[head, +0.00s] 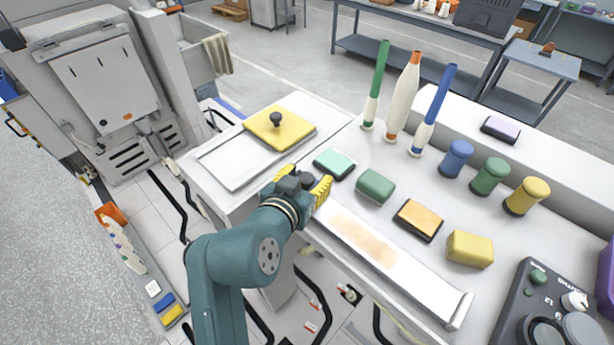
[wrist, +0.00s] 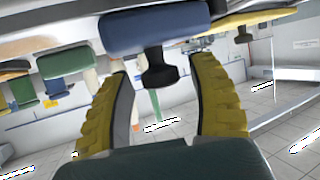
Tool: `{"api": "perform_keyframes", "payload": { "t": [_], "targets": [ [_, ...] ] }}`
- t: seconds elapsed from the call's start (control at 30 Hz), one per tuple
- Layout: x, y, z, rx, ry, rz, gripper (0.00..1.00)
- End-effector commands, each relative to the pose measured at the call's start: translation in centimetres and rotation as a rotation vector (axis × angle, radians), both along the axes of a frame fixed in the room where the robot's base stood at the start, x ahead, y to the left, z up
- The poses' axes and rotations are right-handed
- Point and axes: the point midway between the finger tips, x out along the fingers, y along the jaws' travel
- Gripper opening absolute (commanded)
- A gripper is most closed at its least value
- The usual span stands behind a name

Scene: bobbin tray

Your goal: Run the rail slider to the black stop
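My gripper (head: 304,181) is over the near edge of the white bench, at the upper left end of a long white rail-like strip (head: 425,276). In the wrist view, my gripper (wrist: 160,72) is open, with its yellow-padded fingers on either side of a black knob (wrist: 159,72). Gaps show between the knob and both fingers. The knob joins a blue block (wrist: 152,28), which may be the rail slider; in the head view my gripper hides it. The strip has a brownish patch and a pale raised end (head: 460,311) at lower right. I cannot pick out the black stop.
Beside the strip lie a mint pad (head: 335,163), a green block (head: 375,186), an orange pad (head: 419,219) and a yellow block (head: 470,248). A yellow lid (head: 264,130) with a black knob lies behind my gripper. Tall bobbins and a control box (head: 519,307) stand on the bench.

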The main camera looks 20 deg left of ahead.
Motion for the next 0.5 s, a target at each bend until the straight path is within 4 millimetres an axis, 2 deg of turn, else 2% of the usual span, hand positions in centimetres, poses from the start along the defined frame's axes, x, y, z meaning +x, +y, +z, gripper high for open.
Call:
{"api": "perform_keyframes", "payload": {
  "t": [0.13, 0.23, 0.5],
  "targets": [
    [-0.2, 0.1, 0.2, 0.000, -0.002, 0.001, 0.59],
    [-1.4, 0.2, 0.6, 0.001, -0.002, 0.003, 0.59],
    [-7.5, 0.5, 3.1, 0.001, -0.003, 0.004, 0.59]
  ]
}}
